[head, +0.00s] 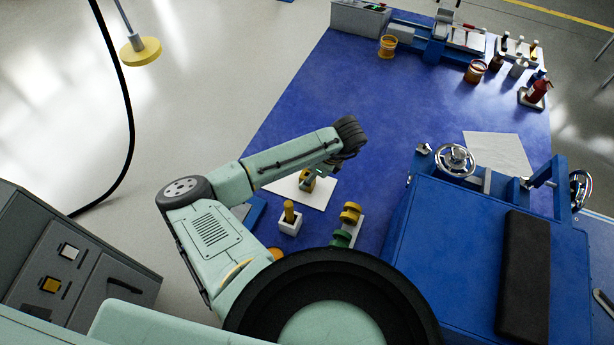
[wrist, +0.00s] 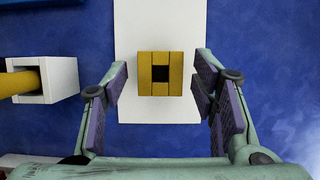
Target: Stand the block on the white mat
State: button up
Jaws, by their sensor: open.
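The white mat (head: 318,199) lies on the blue surface beneath my gripper, and it also shows in the wrist view (wrist: 160,25). A yellow block (wrist: 145,74) with a dark square opening facing up is over the mat. In the head view the block (head: 306,182) is small and partly hidden by my gripper. My gripper (head: 322,172) is open above the mat. In the wrist view its two fingers (wrist: 160,82) are on either side of the block, with a gap on both sides. The block's height and standing side are hard to tell.
Yellow and green round pieces (head: 350,212) are on a white strip in front. A blue machine (head: 455,250) with a handwheel stands to the right. The blue surface behind the mat is clear.

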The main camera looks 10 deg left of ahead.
jog(key=b+v, duration=0.1)
jog(key=v, duration=0.8)
jog(key=shift+r, duration=0.35)
jog(key=shift+d, duration=0.15)
